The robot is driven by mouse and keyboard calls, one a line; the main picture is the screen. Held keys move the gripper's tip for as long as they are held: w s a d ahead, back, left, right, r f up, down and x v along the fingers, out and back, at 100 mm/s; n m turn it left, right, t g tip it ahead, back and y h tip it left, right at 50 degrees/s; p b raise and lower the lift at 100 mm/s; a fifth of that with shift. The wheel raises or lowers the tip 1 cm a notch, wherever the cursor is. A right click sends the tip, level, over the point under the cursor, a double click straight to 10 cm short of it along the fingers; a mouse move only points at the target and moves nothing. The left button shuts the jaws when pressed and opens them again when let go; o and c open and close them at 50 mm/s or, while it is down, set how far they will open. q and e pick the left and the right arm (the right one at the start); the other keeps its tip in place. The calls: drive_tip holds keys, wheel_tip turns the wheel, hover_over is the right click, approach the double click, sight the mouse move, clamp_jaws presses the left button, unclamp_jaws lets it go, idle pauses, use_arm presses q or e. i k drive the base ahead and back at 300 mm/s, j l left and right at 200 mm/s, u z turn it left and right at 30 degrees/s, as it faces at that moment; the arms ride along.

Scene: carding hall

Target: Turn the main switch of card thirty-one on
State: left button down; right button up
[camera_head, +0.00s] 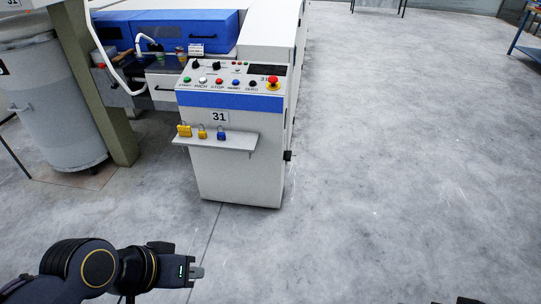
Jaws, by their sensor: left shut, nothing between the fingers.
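The control cabinet of card thirty-one (235,175) stands upper centre, with a "31" plate (219,117) on its front. Its sloped top panel (232,78) carries two black knobs, a row of coloured push buttons, a dark display (267,70) and a red mushroom button on yellow (272,84). A small black fitting (287,155) sticks out at the cabinet's right side. I cannot tell which part is the main switch or how it is set. My left gripper (197,272) is shut and empty, low over the floor in front of the cabinet, apart from it. Only dark bits, possibly my right gripper, show at the bottom edge.
A large grey can (55,105) and an olive post (105,90) stand left. The blue-covered machine (165,30) is behind. The floor (400,150) to the right is clear.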

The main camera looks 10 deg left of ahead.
sight(287, 154)
drive_tip(key=l+u, duration=0.3)
drive_tip(key=l, duration=0.3)
drive_tip(key=l+u, duration=0.3)
drive_tip(key=l, duration=0.35)
drive_tip(key=i+l+u, duration=0.15)
drive_tip(key=i, duration=0.35)
drive_tip(key=i+u, duration=0.1)
drive_tip(key=i, duration=0.4)
drive_tip(key=i+l+u, duration=0.15)
drive_tip(key=i, duration=0.35)
drive_tip(key=i+l+u, duration=0.1)
drive_tip(key=i+l, duration=0.2)
drive_tip(key=i, duration=0.2)
drive_tip(key=i+l+u, duration=0.15)
drive_tip(key=i+l, duration=0.15)
drive_tip(key=i, duration=0.15)
